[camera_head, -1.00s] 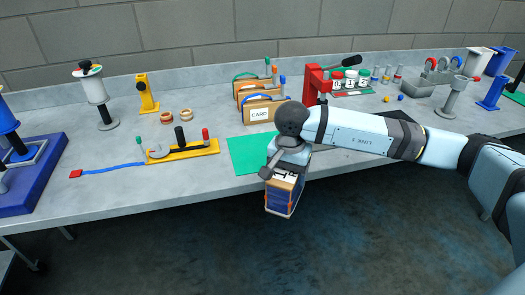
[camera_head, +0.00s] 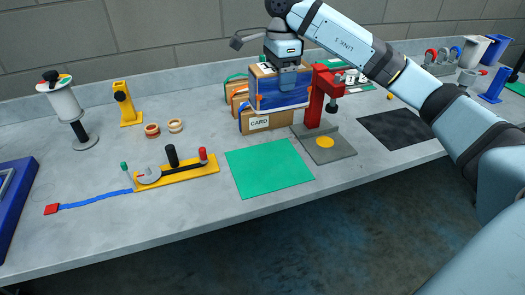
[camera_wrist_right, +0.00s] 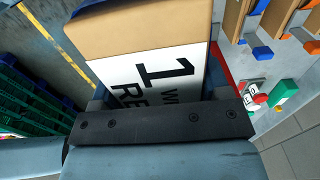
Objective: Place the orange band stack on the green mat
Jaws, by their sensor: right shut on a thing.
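My right gripper (camera_head: 288,66) is shut on a blue, box-like stack (camera_head: 282,97) with orange marks at its edges, which I take for the orange band stack. I hold it up in front of the card boxes, apart from the mat in the picture. In the right wrist view the stack shows a tan face (camera_wrist_right: 140,28) and a white label with "1" and partly hidden letters. The gripper's dark bar hides its lower part. The green mat (camera_head: 268,170) lies flat and bare near the table's front edge. My left gripper is not in view.
Upright card boxes (camera_head: 258,123) stand behind the mat. A red press (camera_head: 315,100) on a grey base is at its right, and a black mat (camera_head: 395,128) is further right. A yellow fixture (camera_head: 190,172) with posts lies left of the green mat.

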